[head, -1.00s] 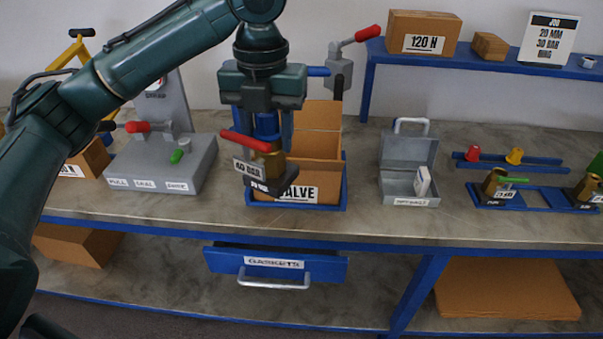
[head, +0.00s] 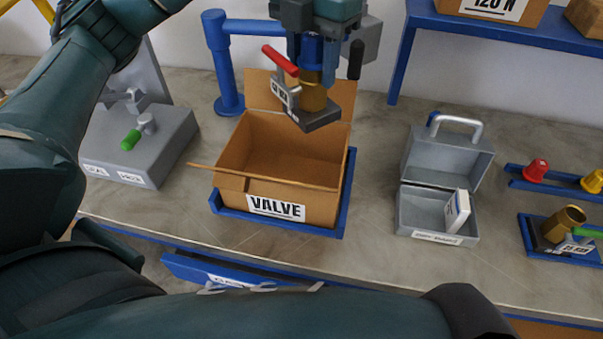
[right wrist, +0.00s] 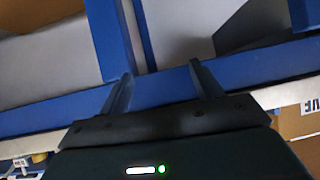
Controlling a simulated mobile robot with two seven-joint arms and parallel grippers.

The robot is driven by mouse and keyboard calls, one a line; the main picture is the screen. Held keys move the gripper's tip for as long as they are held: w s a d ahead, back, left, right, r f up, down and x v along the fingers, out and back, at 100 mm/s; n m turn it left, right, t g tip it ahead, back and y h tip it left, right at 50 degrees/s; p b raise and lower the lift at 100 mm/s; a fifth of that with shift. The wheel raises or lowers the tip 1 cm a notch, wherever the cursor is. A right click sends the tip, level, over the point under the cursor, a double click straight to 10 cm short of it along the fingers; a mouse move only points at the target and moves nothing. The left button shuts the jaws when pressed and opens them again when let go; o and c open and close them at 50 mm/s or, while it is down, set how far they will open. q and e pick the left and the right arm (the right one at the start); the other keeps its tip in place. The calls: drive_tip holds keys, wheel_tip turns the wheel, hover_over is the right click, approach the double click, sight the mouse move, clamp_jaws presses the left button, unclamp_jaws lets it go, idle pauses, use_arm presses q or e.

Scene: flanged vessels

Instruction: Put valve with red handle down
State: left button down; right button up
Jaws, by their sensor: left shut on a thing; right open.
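The valve with the red handle (head: 313,96) is a brass body with a dark base, a small label plate and a red lever. My left gripper (head: 318,62) is shut on it in the head view and holds it roughly upright, over the back part of an open cardboard box labelled VALVE (head: 290,213). The box sits in a blue tray (head: 346,190) and looks empty inside. My right gripper (right wrist: 160,85) is open in the right wrist view, with nothing between its fingers; blue bars and grey surfaces lie beyond them.
A grey open case (head: 447,200) with a white packet stands right of the box. A blue rack with another brass valve (head: 563,224) is farther right. A grey fixture (head: 140,145) stands at left, a blue post (head: 223,70) behind the box. Bare bench lies between box and case.

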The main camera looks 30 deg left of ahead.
sight(311, 131)
use_arm(q)
drive_tip(key=shift+w+f, duration=0.3)
drive_tip(key=shift+f, duration=0.1)
wheel_tip(311, 131, down, 18)
drive_tip(key=b, duration=0.2)
drive_tip(key=shift+r, duration=0.25)
use_arm(e)
drive_tip(key=shift+w+a+f, duration=0.25)
drive_tip(key=shift+a+f, duration=0.05)
drive_tip(key=shift+a, duration=0.05)
use_arm(q)
drive_tip(key=c, duration=0.8)
unclamp_jaws()
drive_tip(key=shift+s+f, duration=0.1)
drive_tip(key=shift+f, duration=0.1)
